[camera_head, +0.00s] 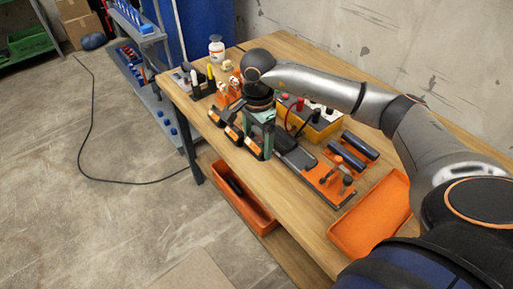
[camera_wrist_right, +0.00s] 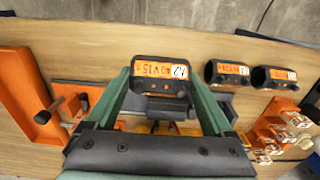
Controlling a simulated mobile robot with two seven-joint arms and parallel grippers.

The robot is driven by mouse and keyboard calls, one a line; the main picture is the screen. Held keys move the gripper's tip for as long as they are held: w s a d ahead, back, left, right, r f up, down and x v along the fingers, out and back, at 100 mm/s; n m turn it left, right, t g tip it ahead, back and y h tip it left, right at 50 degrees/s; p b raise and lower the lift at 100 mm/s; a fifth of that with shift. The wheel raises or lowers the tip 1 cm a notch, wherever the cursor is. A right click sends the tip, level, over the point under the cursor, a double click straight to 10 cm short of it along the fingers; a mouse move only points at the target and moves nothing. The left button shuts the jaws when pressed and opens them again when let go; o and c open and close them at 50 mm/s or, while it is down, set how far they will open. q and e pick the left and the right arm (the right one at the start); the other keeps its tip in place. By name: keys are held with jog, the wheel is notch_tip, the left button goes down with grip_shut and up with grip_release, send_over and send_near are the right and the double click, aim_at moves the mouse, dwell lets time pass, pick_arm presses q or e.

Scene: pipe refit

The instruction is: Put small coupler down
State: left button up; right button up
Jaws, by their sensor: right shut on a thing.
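My right gripper (camera_head: 262,140) points down over the front part of the workbench, its green fingers on either side of a black coupler with an orange label (camera_head: 254,149). In the right wrist view the fingers (camera_wrist_right: 162,76) are shut on this small coupler (camera_wrist_right: 160,88), with its label facing the camera. The coupler is at the end of a row with two similar black couplers (camera_wrist_right: 228,73) (camera_wrist_right: 274,77), apart from them. I cannot tell whether its underside touches the bench. My left gripper is not in view.
An orange tool board (camera_head: 328,183) and an empty orange tray (camera_head: 372,215) lie to the right on the workbench (camera_head: 290,212). A yellow case (camera_head: 318,128) stands behind the gripper. An orange bin (camera_head: 240,203) is below the front edge.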

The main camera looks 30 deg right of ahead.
aim_at(256, 142)
jog(key=w+f, duration=0.1)
jog(key=w+d+f, duration=0.1)
jog(key=f, duration=0.1)
jog(key=shift+w+d+f, duration=0.2)
jog(key=shift+w+f, duration=0.1)
jog(key=shift+f, duration=1.4)
jog(key=shift+f, duration=0.1)
jog(key=o, duration=1.1)
